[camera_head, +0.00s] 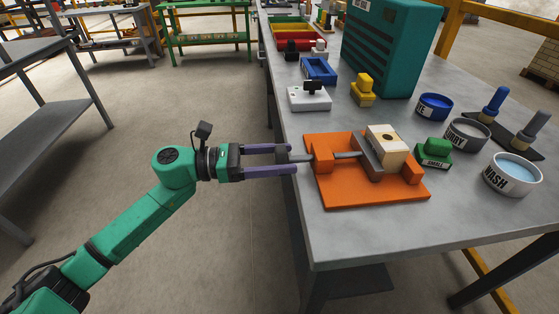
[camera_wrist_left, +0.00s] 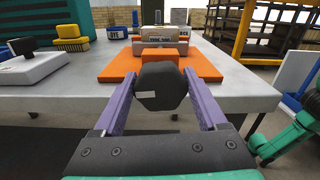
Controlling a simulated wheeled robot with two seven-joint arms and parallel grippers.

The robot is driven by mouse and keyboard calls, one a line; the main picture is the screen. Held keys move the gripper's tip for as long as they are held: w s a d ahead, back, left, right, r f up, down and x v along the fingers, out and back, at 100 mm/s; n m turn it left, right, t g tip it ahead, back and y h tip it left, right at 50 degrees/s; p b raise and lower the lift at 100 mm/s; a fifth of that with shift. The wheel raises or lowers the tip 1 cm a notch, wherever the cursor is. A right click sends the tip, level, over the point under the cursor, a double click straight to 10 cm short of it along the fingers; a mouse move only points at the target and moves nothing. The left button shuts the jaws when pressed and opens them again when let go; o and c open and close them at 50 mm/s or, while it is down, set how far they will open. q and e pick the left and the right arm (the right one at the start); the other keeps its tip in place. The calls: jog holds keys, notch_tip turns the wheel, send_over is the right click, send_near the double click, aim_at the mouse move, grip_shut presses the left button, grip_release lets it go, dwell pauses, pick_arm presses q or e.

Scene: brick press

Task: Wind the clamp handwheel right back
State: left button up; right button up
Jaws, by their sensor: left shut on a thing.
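The clamp (camera_head: 340,194) is an orange vise on the grey table's near edge, with a metal screw (camera_head: 347,155) running to a dark grey jaw plate (camera_head: 367,161). The handwheel is a dark, many-sided knob (camera_wrist_left: 162,88) in the left wrist view, at the screw's outer end. My left gripper (camera_head: 293,159) comes in level from the left, its purple fingers shut on the knob's two sides. My right gripper is not in view.
Free floor lies left of the table.

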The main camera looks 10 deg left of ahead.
pick_arm(q)
jog(key=shift+n, duration=1)
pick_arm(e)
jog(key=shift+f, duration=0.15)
pick_arm(q)
jog(key=o, duration=1.3)
jog(key=b+v, duration=0.3)
jog(key=v, duration=1.1)
jog(key=shift+a, duration=0.3)
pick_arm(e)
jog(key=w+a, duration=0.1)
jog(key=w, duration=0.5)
pick_arm(q)
jog(key=shift+s, duration=0.1)
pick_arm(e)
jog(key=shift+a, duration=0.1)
